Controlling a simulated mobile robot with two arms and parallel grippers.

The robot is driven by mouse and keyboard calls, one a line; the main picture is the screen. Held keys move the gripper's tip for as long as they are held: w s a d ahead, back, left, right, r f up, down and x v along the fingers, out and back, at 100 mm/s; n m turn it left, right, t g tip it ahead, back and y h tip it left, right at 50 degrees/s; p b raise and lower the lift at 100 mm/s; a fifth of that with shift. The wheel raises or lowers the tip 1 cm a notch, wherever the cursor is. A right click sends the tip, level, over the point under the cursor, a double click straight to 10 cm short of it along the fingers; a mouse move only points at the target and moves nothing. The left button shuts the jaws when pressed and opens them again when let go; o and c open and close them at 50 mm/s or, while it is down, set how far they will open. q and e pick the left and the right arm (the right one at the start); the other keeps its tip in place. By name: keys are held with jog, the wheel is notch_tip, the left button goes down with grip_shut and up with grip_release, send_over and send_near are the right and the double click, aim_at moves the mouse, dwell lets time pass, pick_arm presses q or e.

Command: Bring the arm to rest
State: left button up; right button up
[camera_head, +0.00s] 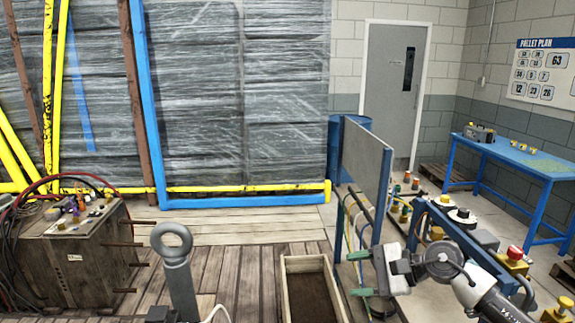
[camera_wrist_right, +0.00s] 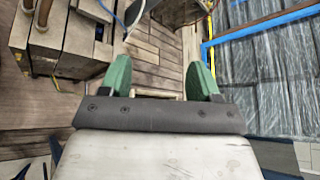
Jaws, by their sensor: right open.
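My right gripper (camera_head: 357,274) is at the lower right of the head view, at the end of my white and grey arm. Its two green fingers are apart, with nothing between them. In the right wrist view the green fingers (camera_wrist_right: 160,78) are also spread, with wooden flooring visible beyond the gap. In the head view the gripper appears in front of a blue-framed stand with an upright grey panel (camera_head: 367,165); I cannot tell the distance between them. My left gripper is not in view.
A mould block (camera_head: 75,265) with hoses and rods stands at left. A grey ring-topped post (camera_head: 178,270) and an open wooden box (camera_head: 288,290) are at front. A blue table (camera_head: 520,157) stands right. Wrapped stacks (camera_head: 210,100) fill the back. Planks lie clear between.

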jog(key=s+a+r+m+t+y, duration=0.2)
jog(key=s+a+m+t+y, duration=0.3)
jog(key=m+t, duration=0.7)
jog(key=s+d+f+n+g+h, duration=0.1)
jog(key=s+d+f+n+h, duration=0.4)
jog(key=n, duration=0.7)
jog(key=s+d+f+n+g+h, duration=0.25)
jog(key=f+n+h, duration=0.4)
jog(key=n, duration=0.45)
jog(key=s+d+f+n+g+h, duration=0.1)
jog(key=s+d+f+n+h, duration=0.35)
jog(key=n, duration=0.75)
jog(key=s+f+m+g+h, duration=0.1)
jog(key=s+f+m+g, duration=0.25)
jog(key=s, duration=0.45)
jog(key=s+f+m+g, duration=0.3)
jog(key=s+m+g, duration=0.1)
jog(key=s, duration=0.4)
notch_tip(320, 180, down, 28)
jog(key=s+g, duration=0.2)
jog(key=s, duration=0.1)
jog(key=s+d+f+g, duration=0.1)
jog(key=s+d+f, duration=0.1)
jog(key=s+f, duration=1.2)
jog(key=shift+s+f+h, duration=0.25)
jog(key=shift+s+h, duration=0.05)
jog(key=shift+s, duration=0.3)
